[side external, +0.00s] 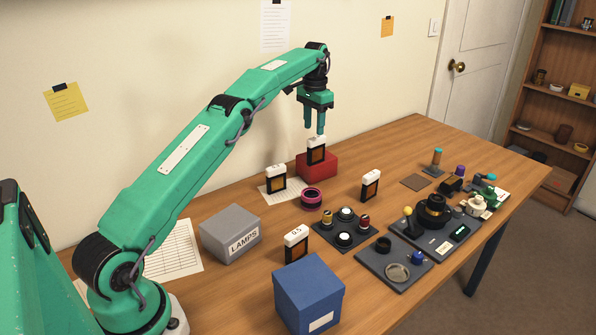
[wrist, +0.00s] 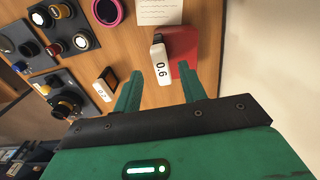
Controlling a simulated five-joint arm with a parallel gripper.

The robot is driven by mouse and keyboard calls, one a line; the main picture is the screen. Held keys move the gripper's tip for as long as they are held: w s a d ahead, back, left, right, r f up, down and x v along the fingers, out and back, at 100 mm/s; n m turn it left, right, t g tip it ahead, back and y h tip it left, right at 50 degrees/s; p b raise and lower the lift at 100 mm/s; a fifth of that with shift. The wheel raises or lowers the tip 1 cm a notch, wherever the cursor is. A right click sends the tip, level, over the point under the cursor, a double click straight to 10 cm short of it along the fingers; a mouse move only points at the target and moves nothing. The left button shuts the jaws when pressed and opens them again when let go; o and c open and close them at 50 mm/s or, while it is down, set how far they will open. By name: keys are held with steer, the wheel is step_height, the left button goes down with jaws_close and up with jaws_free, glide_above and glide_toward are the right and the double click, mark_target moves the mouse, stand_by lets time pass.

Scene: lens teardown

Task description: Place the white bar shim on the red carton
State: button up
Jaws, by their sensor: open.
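A shim with a white bar top, a black frame and an amber window (side external: 316,155) stands upright on the red carton (side external: 328,170), near its front edge. In the wrist view its white top reads 0.6 (wrist: 160,62), beside the visible red of the carton (wrist: 184,45). My gripper (side external: 314,130) is open, pointing down just above this shim. In the wrist view the fingers (wrist: 160,70) are spread on either side of the white top, with no contact visible.
Similar white-topped shims stand on the table at left (side external: 276,180), right (side external: 371,186) and front (side external: 296,243). A grey LAMPS box (side external: 230,235), a blue box (side external: 308,290), a magenta ring (side external: 311,199) and dark trays of lens parts (side external: 396,272) occupy the table.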

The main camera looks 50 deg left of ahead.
steer(key=shift+d+r, duration=0.1)
steer(key=shift+r, duration=0.05)
steer(key=shift+d+r, duration=0.15)
steer(key=shift+r, duration=0.15)
steer(key=s+d+r+t, duration=0.3)
steer(key=s+d+r, duration=1.1)
steer(key=r, duration=0.1)
steer(key=s+d+f+t, duration=0.1)
steer(key=s+d+f, duration=0.1)
steer(key=s, duration=0.6)
steer(key=s+d+f, duration=0.3)
steer(key=s+f, duration=0.1)
steer(key=s, duration=0.4)
steer(key=s+d+f+t, duration=0.1)
steer(key=s+d+f, duration=0.2)
steer(key=s, duration=0.5)
steer(key=shift+s+f+t, duration=0.15)
steer(key=shift+s+t, duration=0.1)
steer(key=shift+t, duration=0.05)
